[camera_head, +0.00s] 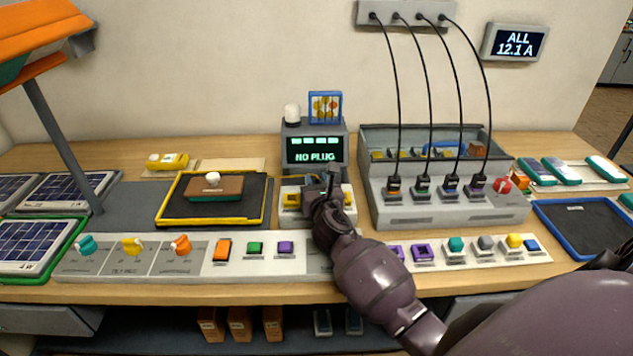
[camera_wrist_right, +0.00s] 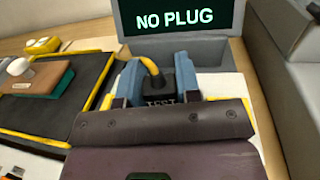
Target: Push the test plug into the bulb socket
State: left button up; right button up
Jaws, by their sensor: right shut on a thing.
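My right gripper (camera_head: 327,190) is at the grey tester (camera_head: 316,132), in front of its screen, which reads "NO PLUG". In the right wrist view its two blue-grey fingers (camera_wrist_right: 158,88) are shut on the black test plug (camera_wrist_right: 160,100), marked "TEST", with a yellow cable curving up from it. The underside of the plug is hidden. A brown and teal block with a white bulb (camera_head: 213,179) lies on a black, yellow-edged mat (camera_head: 178,211) to the left. No socket opening is clearly visible on it. My left gripper is not in view.
A grey charging box (camera_head: 440,212) with several plugs on black cables stands right of the tester. A long panel of knobs and coloured blocks (camera_head: 190,262) runs along the front edge. A yellow meter (camera_head: 168,161) lies behind the mat. A blue-rimmed tray (camera_head: 567,247) is at the right.

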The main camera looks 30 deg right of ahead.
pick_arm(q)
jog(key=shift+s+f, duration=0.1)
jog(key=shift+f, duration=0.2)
pick_arm(e)
jog(key=shift+f, duration=0.25)
jog(key=o, duration=0.6)
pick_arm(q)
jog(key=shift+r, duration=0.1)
